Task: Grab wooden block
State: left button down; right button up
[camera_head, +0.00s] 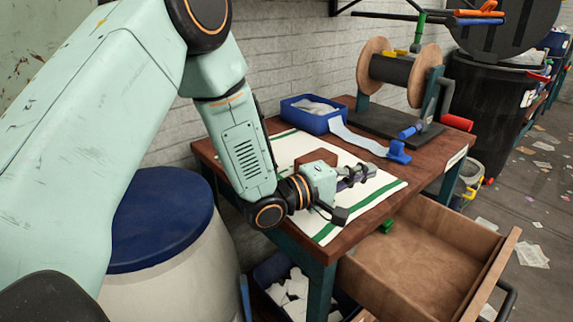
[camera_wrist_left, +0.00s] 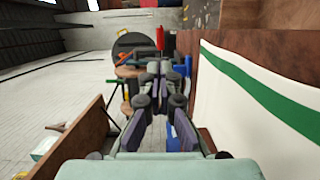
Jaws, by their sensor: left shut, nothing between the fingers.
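A brown wooden block (camera_head: 316,157) lies on the white mat with green stripes (camera_head: 285,150) on the workbench. It is partly hidden behind my left gripper. A brown shape at the upper right of the left wrist view may be the block, but I cannot tell surely. My left gripper (camera_head: 366,172) is shut and empty over the mat, its fingers pointing right, past the block. Its fingers also show in the left wrist view (camera_wrist_left: 159,78), with nothing between them. My right gripper is not in view.
A blue bin (camera_head: 312,122) and a large spool (camera_head: 393,72) stand at the bench's back. A blue tape dispenser (camera_head: 398,153) sits near the right edge. An open wooden drawer (camera_head: 425,245) juts out below. A blue-lidded barrel (camera_head: 160,215) stands left.

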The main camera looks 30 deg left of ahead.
pick_arm(q)
jog(key=shift+w+a+r, duration=0.15)
jog(key=shift+a+r, duration=0.05)
jog(key=shift+a, duration=0.4)
jog(key=shift+w+a, duration=0.3)
jog(key=shift+a, duration=0.35)
jog(key=w+a+b, duration=0.1)
jog(key=w+a, duration=0.1)
jog(key=a, duration=0.3)
jog(key=w+a, duration=0.2)
jog(key=a, duration=0.4)
jog(key=w+a+b, duration=0.1)
jog(key=w+a, duration=0.1)
jog(key=a, duration=0.4)
jog(key=shift+a+f+b, duration=0.1)
jog(key=shift+b, duration=0.2)
notch_tip(320, 180, down, 5)
jog(key=b, duration=0.2)
jog(key=shift+a+f+b, duration=0.1)
jog(key=shift+f+b, duration=0.05)
jog(key=shift+b, duration=0.15)
jog(key=shift+s+d+r, duration=0.2)
jog(key=shift+d+r, duration=0.05)
jog(key=shift+d, duration=0.25)
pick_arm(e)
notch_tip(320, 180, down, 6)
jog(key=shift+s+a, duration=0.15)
